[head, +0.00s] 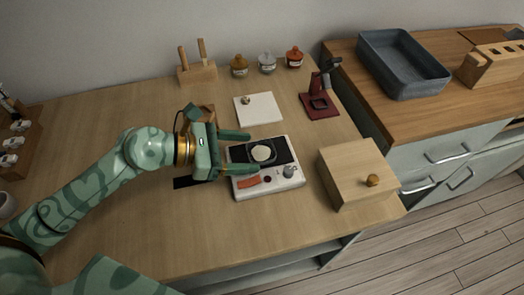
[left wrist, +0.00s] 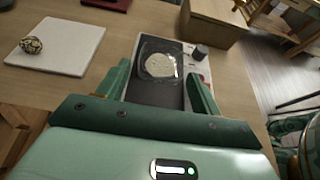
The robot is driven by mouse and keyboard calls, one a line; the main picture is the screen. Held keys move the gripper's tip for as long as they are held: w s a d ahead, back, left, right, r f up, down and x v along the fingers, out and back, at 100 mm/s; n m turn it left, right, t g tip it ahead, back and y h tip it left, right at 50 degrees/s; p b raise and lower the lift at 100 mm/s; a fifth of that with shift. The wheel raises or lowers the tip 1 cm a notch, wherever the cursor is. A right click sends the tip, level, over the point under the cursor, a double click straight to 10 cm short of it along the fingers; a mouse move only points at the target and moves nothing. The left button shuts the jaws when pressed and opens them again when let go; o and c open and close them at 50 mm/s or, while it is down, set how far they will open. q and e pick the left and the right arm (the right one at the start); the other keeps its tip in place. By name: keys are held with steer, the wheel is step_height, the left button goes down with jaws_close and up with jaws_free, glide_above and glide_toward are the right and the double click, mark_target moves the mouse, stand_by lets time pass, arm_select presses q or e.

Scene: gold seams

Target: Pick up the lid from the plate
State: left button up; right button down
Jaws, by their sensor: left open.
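A white-bodied appliance with a black top plate (head: 243,153) stands on the table. On its black top is a dark, glassy, square-looking piece with a pale round disc (head: 262,153) in its middle. The disc also shows in the left wrist view (left wrist: 160,65). I cannot tell whether this piece is the lid or a dish. My left gripper (head: 243,152) is open and empty, its fingers either side of the black top, pointing toward the disc. A white square slab (head: 263,110) behind bears a small dark-and-pale patterned round piece (left wrist: 31,44). My right gripper is not in view.
A wooden box with a round knob (head: 355,172) stands right of the appliance. A dark red stand (head: 319,105) is behind it. Small jars (head: 267,63) and a wooden tool block (head: 197,72) line the back.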

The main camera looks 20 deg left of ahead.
arm_select(q)
steer(key=c, duration=0.8)
